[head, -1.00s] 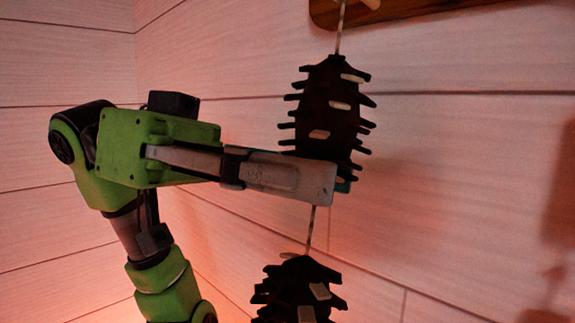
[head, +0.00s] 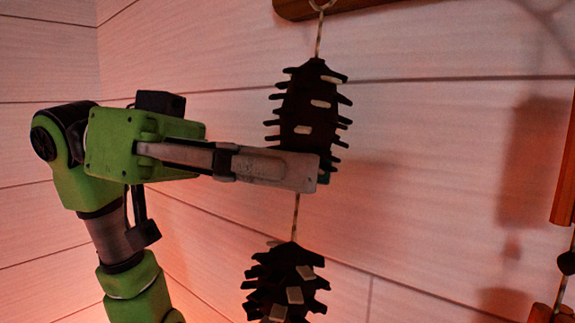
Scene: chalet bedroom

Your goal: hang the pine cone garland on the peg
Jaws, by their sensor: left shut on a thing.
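The pine cone garland (head: 308,108) hangs upright against the pale wall, with a dark upper cone and a lower cone (head: 286,284) strung below it on a thin cord. Pale chips sit among the dark scales. My left gripper (head: 308,174) reaches in from the left and is shut on the lower part of the upper cone, its near finger covering part of it. The cord rises to a pale loop (head: 321,4) in front of the wooden board at the top edge. The peg is cut off or too unclear there to tell whether the loop is around it. My right gripper is out of view.
The wooden board (head: 378,6) is fixed to the wall at the top.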

